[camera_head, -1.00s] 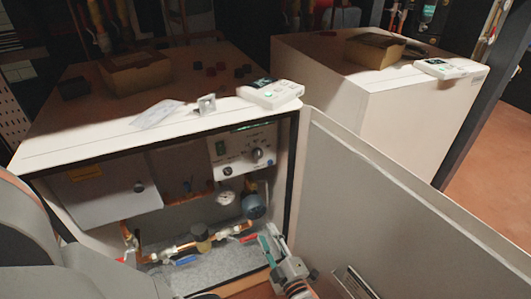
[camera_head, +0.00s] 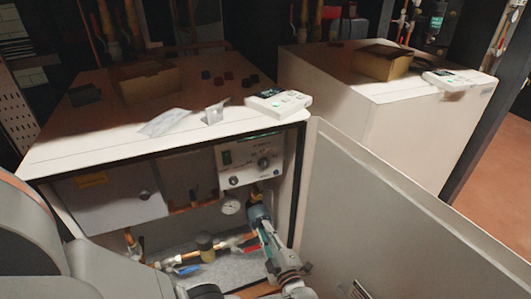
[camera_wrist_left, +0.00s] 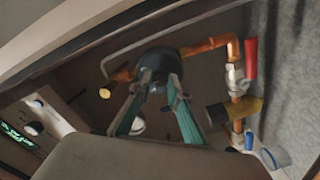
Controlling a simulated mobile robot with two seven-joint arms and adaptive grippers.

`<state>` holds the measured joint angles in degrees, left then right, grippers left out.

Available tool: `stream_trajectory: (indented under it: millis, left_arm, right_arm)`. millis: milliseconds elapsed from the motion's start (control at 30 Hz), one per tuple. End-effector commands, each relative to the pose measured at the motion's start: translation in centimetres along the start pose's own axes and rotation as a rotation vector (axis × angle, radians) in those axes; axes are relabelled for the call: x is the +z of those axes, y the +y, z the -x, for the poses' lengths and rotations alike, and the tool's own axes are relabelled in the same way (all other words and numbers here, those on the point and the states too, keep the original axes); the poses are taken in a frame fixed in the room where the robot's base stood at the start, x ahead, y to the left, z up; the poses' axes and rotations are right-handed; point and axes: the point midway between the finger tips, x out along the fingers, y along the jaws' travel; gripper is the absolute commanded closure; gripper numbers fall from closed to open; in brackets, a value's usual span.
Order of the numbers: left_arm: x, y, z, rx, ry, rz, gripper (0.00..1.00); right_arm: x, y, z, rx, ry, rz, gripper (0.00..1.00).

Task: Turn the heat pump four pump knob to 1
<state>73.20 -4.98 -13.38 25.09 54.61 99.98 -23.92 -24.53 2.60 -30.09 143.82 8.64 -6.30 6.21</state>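The open heat pump cabinet (camera_head: 50,208) holds pipework and a dark blue round pump (camera_head: 258,213) at its lower right. The pump also shows in the left wrist view (camera_wrist_left: 158,62), its knob face partly hidden between the fingers. My left gripper (camera_head: 260,222) reaches up to the pump from below. In the left wrist view its teal fingers (camera_wrist_left: 156,88) stand apart, one on each side of the pump's front. I cannot tell whether they touch it. The knob's setting is not readable. My right gripper is not in view.
A control panel (camera_head: 247,160) with a dial sits above the pump, and a gauge (camera_head: 230,206) is beside it. Copper pipes and red- and blue-handled valves run below. The open door (camera_head: 400,230) stands to the right. A white controller (camera_head: 278,103) lies on top.

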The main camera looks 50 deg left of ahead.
Motion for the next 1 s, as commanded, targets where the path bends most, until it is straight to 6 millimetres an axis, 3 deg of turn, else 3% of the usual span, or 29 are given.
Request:
stream_trajectory:
  millis: [467,1000]
  left_arm:
    - [0.05,-0.24,0.11,-0.002,-0.001,0.098,1.0]
    - [0.06,0.0,0.1,-0.002,-0.002,0.536,1.0]
  right_arm:
    - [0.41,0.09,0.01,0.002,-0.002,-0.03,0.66]
    - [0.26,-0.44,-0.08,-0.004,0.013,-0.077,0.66]
